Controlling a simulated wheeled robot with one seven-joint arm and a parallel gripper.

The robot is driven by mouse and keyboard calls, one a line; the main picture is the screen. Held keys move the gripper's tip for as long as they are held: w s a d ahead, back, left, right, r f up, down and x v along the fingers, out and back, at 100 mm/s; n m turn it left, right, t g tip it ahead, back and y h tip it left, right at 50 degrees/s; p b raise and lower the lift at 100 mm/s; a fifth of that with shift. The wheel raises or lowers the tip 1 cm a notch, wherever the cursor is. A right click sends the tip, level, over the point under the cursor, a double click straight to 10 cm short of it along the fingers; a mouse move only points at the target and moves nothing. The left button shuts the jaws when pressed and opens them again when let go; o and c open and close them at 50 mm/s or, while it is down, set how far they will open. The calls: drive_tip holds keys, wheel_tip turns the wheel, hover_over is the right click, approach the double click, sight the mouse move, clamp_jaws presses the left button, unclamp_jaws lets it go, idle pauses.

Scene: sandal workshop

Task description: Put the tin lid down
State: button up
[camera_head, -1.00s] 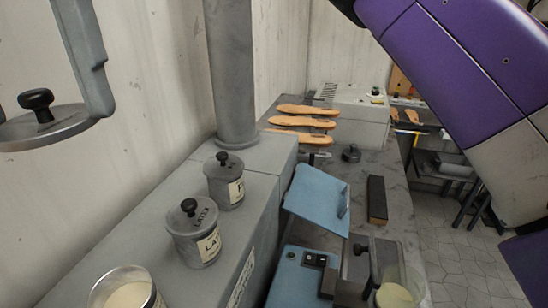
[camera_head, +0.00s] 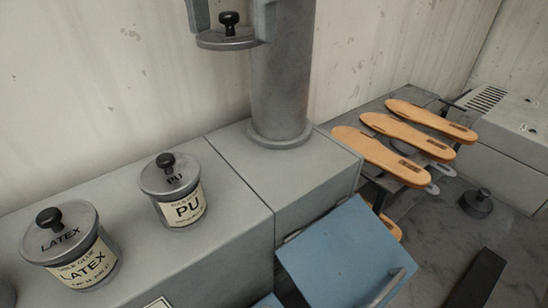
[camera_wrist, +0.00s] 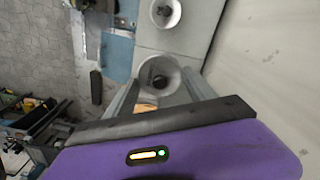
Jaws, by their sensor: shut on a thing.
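The tin lid, a grey disc with a black knob (camera_head: 228,40), is up in the air at the top of the head view. It looks about level and overlaps the left side of the grey column. My gripper (camera_head: 230,22) has one finger on each side of the lid and is shut on its rim. Most of the gripper is cut off above the frame. In the wrist view, the fingers (camera_wrist: 160,88) reach away from the camera, with a round grey shape and a dark knob between their ends, apparently the lid.
Lidded tins marked LATEX (camera_head: 75,262) and PU (camera_head: 181,208) stand on the grey ledge (camera_head: 225,262). A grey column (camera_head: 281,85) rises from it; the ledge top around its foot is clear. A blue tilted panel (camera_head: 345,258), several insoles (camera_head: 385,155) and a dark knobbed piece (camera_head: 476,203) lie right.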

sight(243, 178)
wheel_tip(243, 178, down, 20)
drive_tip(key=shift+a+r+p, duration=0.15)
drive_tip(key=shift+p, duration=0.45)
drive_tip(key=o, duration=1.3)
wheel_tip(243, 178, up, 12)
drive_tip(key=shift+r+b, duration=0.1)
drive_tip(key=shift+b, duration=0.9)
